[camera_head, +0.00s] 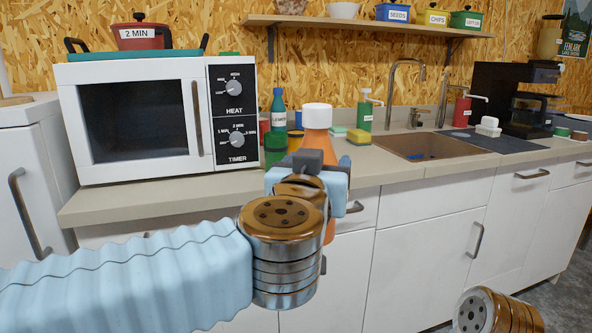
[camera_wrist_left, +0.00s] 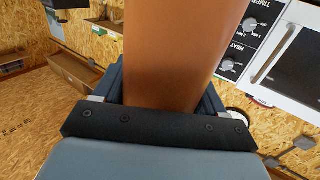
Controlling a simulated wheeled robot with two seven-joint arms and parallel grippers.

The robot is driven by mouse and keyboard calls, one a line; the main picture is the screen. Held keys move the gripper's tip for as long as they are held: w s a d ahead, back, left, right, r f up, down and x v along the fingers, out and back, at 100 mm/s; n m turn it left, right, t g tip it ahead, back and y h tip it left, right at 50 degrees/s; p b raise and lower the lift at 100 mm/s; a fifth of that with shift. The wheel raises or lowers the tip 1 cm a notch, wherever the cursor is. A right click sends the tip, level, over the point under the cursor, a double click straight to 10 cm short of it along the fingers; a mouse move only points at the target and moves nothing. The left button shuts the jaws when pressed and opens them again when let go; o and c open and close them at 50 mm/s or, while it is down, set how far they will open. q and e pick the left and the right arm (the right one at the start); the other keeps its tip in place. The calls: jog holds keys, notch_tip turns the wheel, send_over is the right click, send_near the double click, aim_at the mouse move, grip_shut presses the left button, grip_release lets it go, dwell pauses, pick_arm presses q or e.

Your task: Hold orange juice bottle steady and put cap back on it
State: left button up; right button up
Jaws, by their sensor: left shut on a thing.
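The orange juice bottle (camera_head: 317,143) is upright in front of the counter edge, with a white cap (camera_head: 317,116) at its top. I cannot tell whether the cap is fully seated. My left gripper (camera_head: 312,165) is shut on the bottle's body and hides part of it; some orange shows below the gripper. In the left wrist view the orange bottle (camera_wrist_left: 180,50) fills the space between the fingers of the left gripper (camera_wrist_left: 160,98). Its top is out of that view. Only a metal joint of my right arm shows at the bottom right; the right gripper is not in view.
A white microwave (camera_head: 190,120) stands on the counter (camera_head: 120,203) at left. Behind the held bottle are a green-and-teal bottle (camera_head: 278,108), a soap dispenser (camera_head: 365,112) and sponges (camera_head: 358,136). A sink (camera_head: 425,147) and a coffee machine (camera_head: 512,100) are farther right.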

pick_arm(q)
jog(key=w+a+f+n+y, duration=0.1)
jog(key=w+a+f, duration=0.3)
jog(key=a+f, duration=0.3)
jog(key=w+a+f+y, duration=0.1)
jog(key=w+a+f, duration=0.3)
jog(key=f, duration=1.4)
jog(key=w+a+f+n+y, duration=0.1)
jog(key=w+a+f, duration=0.4)
jog(key=a+f, duration=0.7)
jog(key=shift+a+f+n+y, duration=0.25)
jog(key=shift+f+n+y, duration=0.05)
jog(key=shift+f+y, duration=0.25)
jog(key=shift+w+r, duration=0.1)
jog(key=shift+w, duration=0.05)
jog(key=shift+d, duration=0.1)
jog(key=s+d+f+m+g+h, duration=0.2)
jog(key=s+d+f+m+h, duration=0.2)
jog(key=d+f+h, duration=0.2)
jog(key=s+d+f+m+g+h, duration=0.1)
jog(key=s+d+f+m+h, duration=0.3)
jog(key=d+f, duration=0.4)
jog(key=shift+s+d+f+g+h, duration=0.15)
jog(key=shift+d+f+g+h, duration=0.2)
jog(key=shift+d+h, duration=0.5)
jog(key=shift+r, duration=0.1)
